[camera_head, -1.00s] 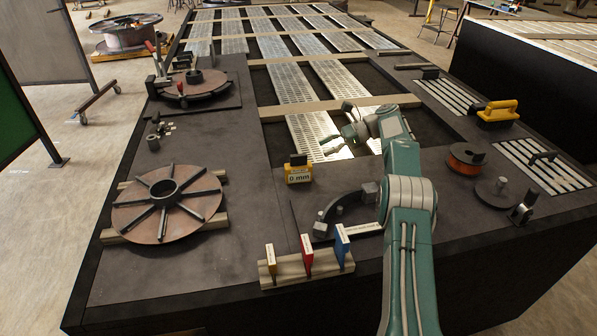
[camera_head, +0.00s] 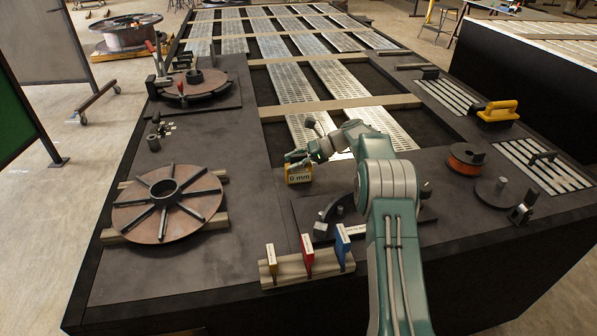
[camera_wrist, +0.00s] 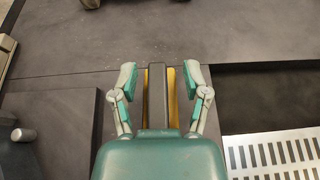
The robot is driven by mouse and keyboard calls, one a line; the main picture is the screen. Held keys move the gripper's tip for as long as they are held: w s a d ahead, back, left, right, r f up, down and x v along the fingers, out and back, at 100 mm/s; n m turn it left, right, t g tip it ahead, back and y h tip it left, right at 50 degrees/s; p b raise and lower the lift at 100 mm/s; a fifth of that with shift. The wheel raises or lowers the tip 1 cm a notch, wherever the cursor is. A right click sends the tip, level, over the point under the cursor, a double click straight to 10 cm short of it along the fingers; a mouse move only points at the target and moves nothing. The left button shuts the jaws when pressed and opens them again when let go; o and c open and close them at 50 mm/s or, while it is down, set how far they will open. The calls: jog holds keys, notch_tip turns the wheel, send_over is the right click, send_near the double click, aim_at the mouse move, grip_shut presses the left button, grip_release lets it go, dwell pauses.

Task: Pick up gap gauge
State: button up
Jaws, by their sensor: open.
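A yellow block with a black top and a "0 mm" label, apparently the gap gauge (camera_head: 298,176), stands on the dark bench left of my arm. My gripper (camera_head: 301,157) is at its top and hides part of it. In the wrist view the gauge (camera_wrist: 158,98) shows as a dark bar with yellow edges, between my two green-padded fingers. The fingers are open, one on each side, with a visible gap on both sides.
A wooden rack (camera_head: 312,268) with yellow, red and blue tags stands at the front edge. A dark curved tool (camera_head: 335,212) lies partly behind my arm. A spoked reel (camera_head: 168,198) sits at left. A slotted metal plate (camera_wrist: 275,155) lies right of my gripper in the wrist view.

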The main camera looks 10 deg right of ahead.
aim_at(293, 155)
grip_shut()
jog(key=shift+r, duration=0.15)
jog(key=shift+r, duration=0.25)
notch_tip(293, 155, up, 2)
jog(key=shift+r, duration=0.2)
jog(key=s+d+r, duration=0.2)
jog(key=d+r, duration=0.7)
jog(key=d, duration=0.5)
jog(key=shift+s+r, duration=0.4)
